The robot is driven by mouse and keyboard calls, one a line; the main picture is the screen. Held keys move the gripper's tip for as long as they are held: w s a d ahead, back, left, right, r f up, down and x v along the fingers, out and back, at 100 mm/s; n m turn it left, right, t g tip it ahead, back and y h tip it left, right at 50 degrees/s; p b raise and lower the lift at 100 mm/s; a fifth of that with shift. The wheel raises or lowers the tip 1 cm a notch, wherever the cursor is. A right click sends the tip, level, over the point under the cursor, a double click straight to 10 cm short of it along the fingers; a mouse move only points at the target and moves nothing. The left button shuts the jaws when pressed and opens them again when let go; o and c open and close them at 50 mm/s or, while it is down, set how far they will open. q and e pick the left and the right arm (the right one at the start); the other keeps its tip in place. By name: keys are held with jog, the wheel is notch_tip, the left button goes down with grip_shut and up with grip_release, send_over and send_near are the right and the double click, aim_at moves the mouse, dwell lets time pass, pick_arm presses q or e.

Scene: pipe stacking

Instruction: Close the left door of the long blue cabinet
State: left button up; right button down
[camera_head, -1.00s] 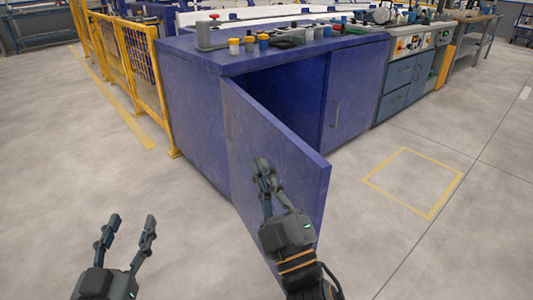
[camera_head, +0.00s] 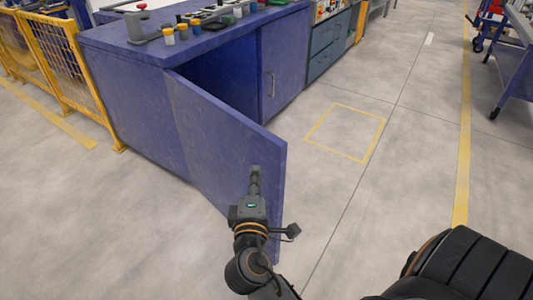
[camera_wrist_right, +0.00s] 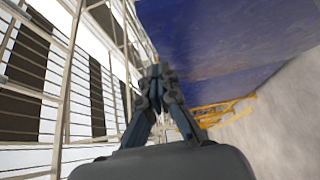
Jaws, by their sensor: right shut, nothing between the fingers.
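The long blue cabinet (camera_head: 130,103) stands at the upper left of the head view. Its left door (camera_head: 215,135) is swung wide open toward me, and the dark inside shows behind it. The right door (camera_head: 283,62) of the cabinet is shut, with a vertical handle. My right gripper (camera_head: 255,172) is shut and empty, in front of the outer face of the left door near its free edge. I cannot tell whether it touches. In the right wrist view the fingers (camera_wrist_right: 158,75) are together beside a blue surface (camera_wrist_right: 225,40). My left gripper is out of view.
Yellow fencing (camera_head: 60,65) stands left of the cabinet. Small coloured parts and a grey fixture (camera_head: 148,28) sit on the cabinet top. A grey-blue drawer unit (camera_head: 325,42) adjoins on the right. The floor right of the door is clear, with a yellow marked square (camera_head: 345,132).

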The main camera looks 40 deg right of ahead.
aim_at(269, 144)
jog(key=w+d, duration=0.1)
jog(key=d, duration=0.1)
jog(key=w+d, duration=0.3)
jog(key=shift+d, duration=0.3)
jog(key=shift+w+d, duration=0.15)
jog(key=shift+d, duration=0.3)
jog(key=shift+d, duration=0.1)
